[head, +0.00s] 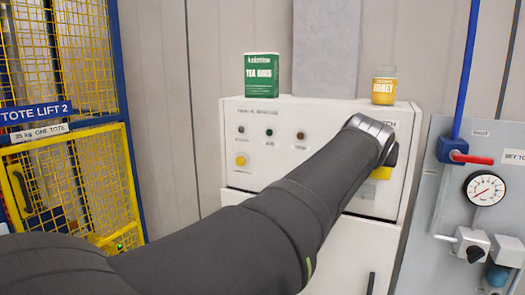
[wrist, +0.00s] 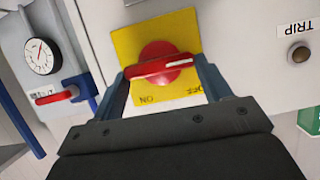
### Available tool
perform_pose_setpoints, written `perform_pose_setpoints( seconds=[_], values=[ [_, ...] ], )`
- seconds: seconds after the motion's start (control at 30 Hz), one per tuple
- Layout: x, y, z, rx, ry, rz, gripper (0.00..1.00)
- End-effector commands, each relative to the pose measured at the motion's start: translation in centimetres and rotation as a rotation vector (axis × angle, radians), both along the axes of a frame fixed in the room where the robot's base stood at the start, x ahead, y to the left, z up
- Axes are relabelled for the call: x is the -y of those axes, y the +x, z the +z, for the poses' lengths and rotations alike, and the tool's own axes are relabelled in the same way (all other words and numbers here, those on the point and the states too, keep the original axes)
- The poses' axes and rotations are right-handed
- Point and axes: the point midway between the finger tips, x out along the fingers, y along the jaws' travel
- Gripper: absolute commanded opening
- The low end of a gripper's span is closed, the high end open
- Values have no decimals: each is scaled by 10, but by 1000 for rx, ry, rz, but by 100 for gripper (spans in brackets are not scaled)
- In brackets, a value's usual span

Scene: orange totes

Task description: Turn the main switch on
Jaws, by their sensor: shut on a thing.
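The main switch is a red rotary handle (wrist: 163,72) on a yellow plate (wrist: 124,45), seen upside down in the wrist view. The handle lies almost level across the plate, with a white mark at its right end. An ON label is at the plate's lower left; a label at the lower right is partly hidden and hard to read. My gripper (wrist: 162,68) is shut on the handle, one finger at each end. In the head view my arm covers the handle, and only a bit of the yellow plate (head: 381,173) shows.
A yellow mesh tote lift (head: 60,65) stands left.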

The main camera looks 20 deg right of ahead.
Motion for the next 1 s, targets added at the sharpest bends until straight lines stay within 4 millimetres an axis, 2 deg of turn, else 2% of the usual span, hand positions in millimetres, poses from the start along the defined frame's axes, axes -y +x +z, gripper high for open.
perform_pose_setpoints(
  seconds=[0.37,1.0],
  values=[
    [3,-3,-1,143,145,-3,48],
    [8,-8,-6,570,574,-2,48]
  ],
)
